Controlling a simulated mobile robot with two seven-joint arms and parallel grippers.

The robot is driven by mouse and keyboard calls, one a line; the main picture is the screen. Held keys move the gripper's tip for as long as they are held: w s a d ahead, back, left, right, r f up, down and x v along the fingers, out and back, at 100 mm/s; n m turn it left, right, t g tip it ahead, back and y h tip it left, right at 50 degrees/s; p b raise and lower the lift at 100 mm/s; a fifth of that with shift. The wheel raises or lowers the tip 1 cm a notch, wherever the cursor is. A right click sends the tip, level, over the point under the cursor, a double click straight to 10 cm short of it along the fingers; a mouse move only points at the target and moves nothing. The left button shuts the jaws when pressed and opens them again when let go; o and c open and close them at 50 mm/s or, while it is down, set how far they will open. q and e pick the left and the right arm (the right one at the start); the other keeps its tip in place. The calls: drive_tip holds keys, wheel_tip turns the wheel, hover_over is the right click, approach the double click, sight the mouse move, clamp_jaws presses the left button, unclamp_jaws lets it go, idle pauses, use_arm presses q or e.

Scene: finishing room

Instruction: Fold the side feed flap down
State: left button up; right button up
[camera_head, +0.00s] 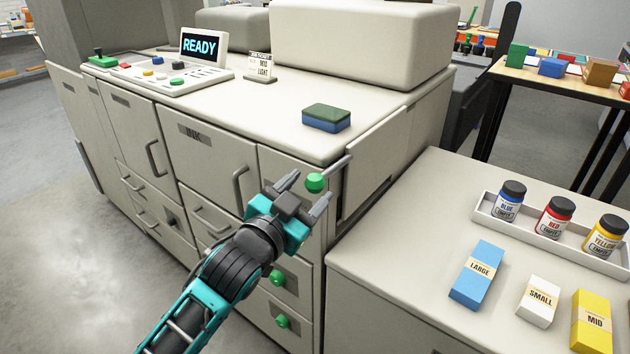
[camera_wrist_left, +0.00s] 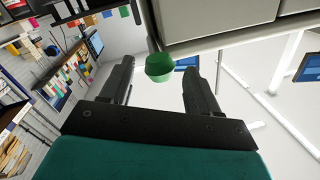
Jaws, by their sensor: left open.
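The side feed flap appears to be the pale panel (camera_head: 374,158) on the right side of the grey machine. It stands upright against that side, with a dark edge below it. A green knob (camera_head: 314,182) sits at the machine's front right corner, near the flap. My left gripper (camera_head: 317,187) is open, with its fingers on either side of this knob. In the left wrist view the green knob (camera_wrist_left: 159,67) shows between the two open fingers (camera_wrist_left: 157,82), with space on both sides. I cannot tell what the knob is attached to. My right gripper is out of view.
A low counter (camera_head: 390,265) at the right holds blue, white and yellow boxes and a tray (camera_head: 545,235) of ink jars. A green-and-blue sponge (camera_head: 326,118) lies on the machine top. More green knobs (camera_head: 278,277) are on the drawers below my gripper.

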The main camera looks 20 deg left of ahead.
use_arm(q)
drive_tip(key=shift+w+d, duration=0.2)
drive_tip(key=shift+w, duration=0.65)
drive_tip(key=shift+w+d, duration=0.15)
drive_tip(key=shift+w, duration=0.65)
drive_tip(key=shift+c, duration=0.4)
clamp_jaws()
